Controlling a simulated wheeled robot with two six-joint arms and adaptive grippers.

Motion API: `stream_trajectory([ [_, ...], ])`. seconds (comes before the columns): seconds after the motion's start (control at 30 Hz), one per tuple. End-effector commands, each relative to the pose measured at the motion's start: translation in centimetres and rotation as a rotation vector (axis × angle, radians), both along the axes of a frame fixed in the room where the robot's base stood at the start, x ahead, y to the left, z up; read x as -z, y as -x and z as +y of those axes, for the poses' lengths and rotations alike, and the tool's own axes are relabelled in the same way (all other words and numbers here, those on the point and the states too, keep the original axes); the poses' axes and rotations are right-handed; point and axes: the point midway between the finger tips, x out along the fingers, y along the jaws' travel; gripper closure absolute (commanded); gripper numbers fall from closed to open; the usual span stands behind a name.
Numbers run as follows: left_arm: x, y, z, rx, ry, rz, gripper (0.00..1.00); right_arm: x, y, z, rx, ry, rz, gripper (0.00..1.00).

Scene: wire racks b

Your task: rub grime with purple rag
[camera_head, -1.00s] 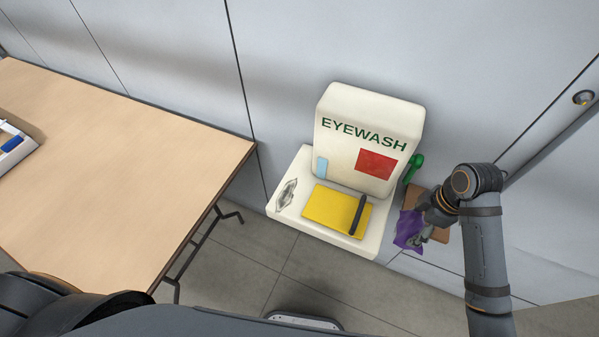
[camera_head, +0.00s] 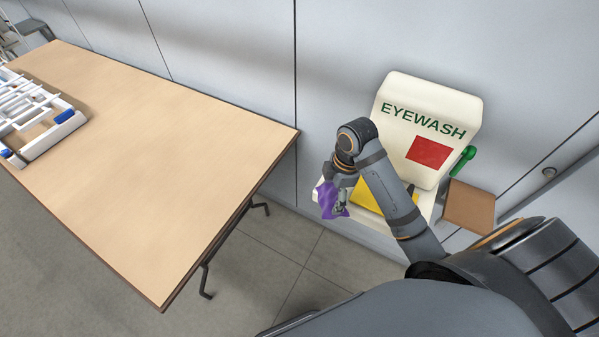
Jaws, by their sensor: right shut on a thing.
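The purple rag (camera_head: 326,200) hangs from my right gripper (camera_head: 341,202), which is shut on it. Both are over the left end of the white eyewash shelf (camera_head: 421,213). I cannot tell whether the rag touches the shelf surface. The grey grime patch is not visible now; the gripper and rag cover the left end of the shelf where it lay. My left gripper is out of view.
A white EYEWASH unit (camera_head: 428,118) with a red panel and green handle (camera_head: 463,160) rises behind the shelf. A yellow sheet (camera_head: 370,197) lies partly behind my arm. A brown block (camera_head: 469,205) is at right. A wooden table (camera_head: 160,150) holding a white rack (camera_head: 38,125) is at left.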

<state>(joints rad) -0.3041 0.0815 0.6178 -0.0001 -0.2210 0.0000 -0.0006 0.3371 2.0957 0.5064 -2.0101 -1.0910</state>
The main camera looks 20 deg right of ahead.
Motion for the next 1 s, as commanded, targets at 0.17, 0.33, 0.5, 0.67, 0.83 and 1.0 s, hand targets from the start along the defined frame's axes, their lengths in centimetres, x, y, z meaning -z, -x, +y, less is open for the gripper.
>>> stream_trajectory([
  [0.17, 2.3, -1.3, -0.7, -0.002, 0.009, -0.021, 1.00, 2.4, -0.1, 0.0, 0.003, 0.000, -0.001, 0.51],
  [0.33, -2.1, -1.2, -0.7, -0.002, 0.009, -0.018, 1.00, -0.3, -2.1, -0.7, 0.162, -0.003, 0.001, 0.51],
  [0.5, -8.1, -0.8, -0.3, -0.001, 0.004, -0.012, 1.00, -2.9, -5.6, -2.0, 0.457, -0.004, 0.001, 0.51],
  [0.67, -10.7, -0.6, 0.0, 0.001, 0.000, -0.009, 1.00, -3.3, -7.4, -2.9, 0.638, -0.001, 0.000, 0.51],
  [0.83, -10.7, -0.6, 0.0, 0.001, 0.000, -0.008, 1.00, -2.8, -7.9, -3.1, 0.689, -0.001, -0.003, 0.51],
  [1.0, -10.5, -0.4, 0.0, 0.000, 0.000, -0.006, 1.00, -2.4, -7.8, -3.1, 0.687, 0.000, -0.003, 0.51],
])
